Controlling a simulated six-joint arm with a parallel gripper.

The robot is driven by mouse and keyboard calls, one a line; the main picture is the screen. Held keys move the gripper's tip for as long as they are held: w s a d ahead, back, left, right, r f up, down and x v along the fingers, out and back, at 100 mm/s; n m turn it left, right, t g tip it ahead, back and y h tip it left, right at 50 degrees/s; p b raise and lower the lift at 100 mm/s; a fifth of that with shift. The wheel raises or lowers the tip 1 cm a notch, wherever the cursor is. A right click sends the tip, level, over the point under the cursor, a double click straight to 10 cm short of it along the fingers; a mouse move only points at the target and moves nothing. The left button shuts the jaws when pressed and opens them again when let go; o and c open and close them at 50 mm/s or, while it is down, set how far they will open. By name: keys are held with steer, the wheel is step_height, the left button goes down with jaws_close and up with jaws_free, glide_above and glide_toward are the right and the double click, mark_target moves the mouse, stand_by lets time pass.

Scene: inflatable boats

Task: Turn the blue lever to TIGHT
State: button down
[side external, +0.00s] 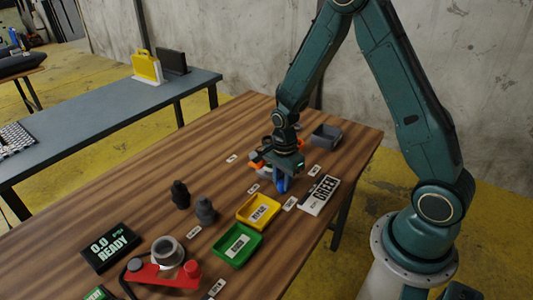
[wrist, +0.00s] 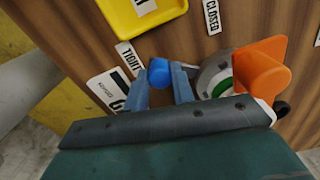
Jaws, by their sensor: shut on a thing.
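The blue lever (wrist: 158,72) shows in the wrist view as a rounded blue end between the two fingers of my gripper (wrist: 160,82). My gripper is shut on it, and the fingers hide part of the lever. A white TIGHT label (wrist: 128,57) lies on the table just left of the lever's end. In the side view my gripper (side external: 281,181) points down at the table's far part, with blue showing at its fingers. The lever's pivot is hidden by my gripper.
An orange handle (wrist: 263,70) on a grey round fitting stands close right of my fingers. A yellow tray (side external: 243,217), a green tray (side external: 218,254) and a white card (side external: 319,195) are nearby. A dark grey bin (side external: 326,137) stands behind. Two dark fittings (side external: 206,210) stand left.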

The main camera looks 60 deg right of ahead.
steer(key=shift+w, duration=0.1)
steer(key=c, duration=1.2)
jaws_free()
steer(key=shift+o, duration=0.2)
steer(key=shift+r, duration=0.15)
step_height(320, 180, up, 14)
steer(key=shift+f, duration=0.25)
steer(key=shift+a, duration=0.1)
